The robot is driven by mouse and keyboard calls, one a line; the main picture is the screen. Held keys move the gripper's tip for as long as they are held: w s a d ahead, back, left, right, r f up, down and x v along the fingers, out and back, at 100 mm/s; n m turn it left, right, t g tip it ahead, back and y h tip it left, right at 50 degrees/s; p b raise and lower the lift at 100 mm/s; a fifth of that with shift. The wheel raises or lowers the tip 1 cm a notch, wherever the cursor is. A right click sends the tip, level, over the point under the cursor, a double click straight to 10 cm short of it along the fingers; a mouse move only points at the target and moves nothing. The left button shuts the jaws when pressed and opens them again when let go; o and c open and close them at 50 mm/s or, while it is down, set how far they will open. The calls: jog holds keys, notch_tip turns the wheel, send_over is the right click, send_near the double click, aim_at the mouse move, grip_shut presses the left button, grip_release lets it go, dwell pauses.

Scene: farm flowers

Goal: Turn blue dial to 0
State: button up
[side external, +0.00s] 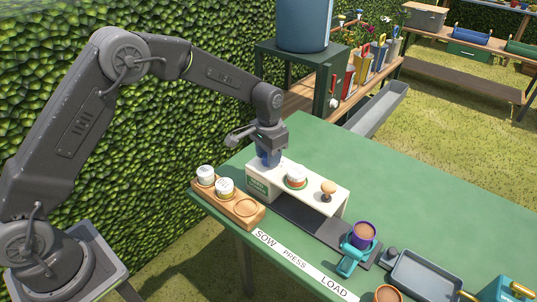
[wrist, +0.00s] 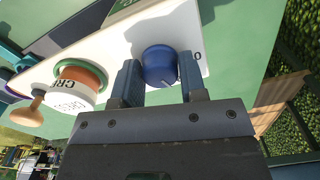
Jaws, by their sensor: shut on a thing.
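The blue dial (wrist: 160,64) is a round blue knob on the white top of a small stand. My gripper (wrist: 162,82) has a finger on each side of it and is shut on it. A light mark shows on the dial's near edge, and a "0" (wrist: 197,55) is printed on the white top to its right. In the side view my gripper (side external: 267,158) points down at the left end of the white stand (side external: 325,190). The dial is mostly hidden there by the fingers.
A white and orange can marked "CRE" (wrist: 75,88) and a wooden knob (wrist: 28,112) stand on the same top. A wooden tray (side external: 252,222) with two white jars is in front. A purple cup (side external: 362,236) in a teal holder stands to the right. The green table behind is clear.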

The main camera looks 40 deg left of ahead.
jog(key=n, duration=0.5)
jog(key=shift+n, duration=0.3)
jog(key=n, duration=0.5)
jog(key=shift+n, duration=0.3)
jog(key=o, duration=0.9)
jog(key=shift+r, duration=6.95)
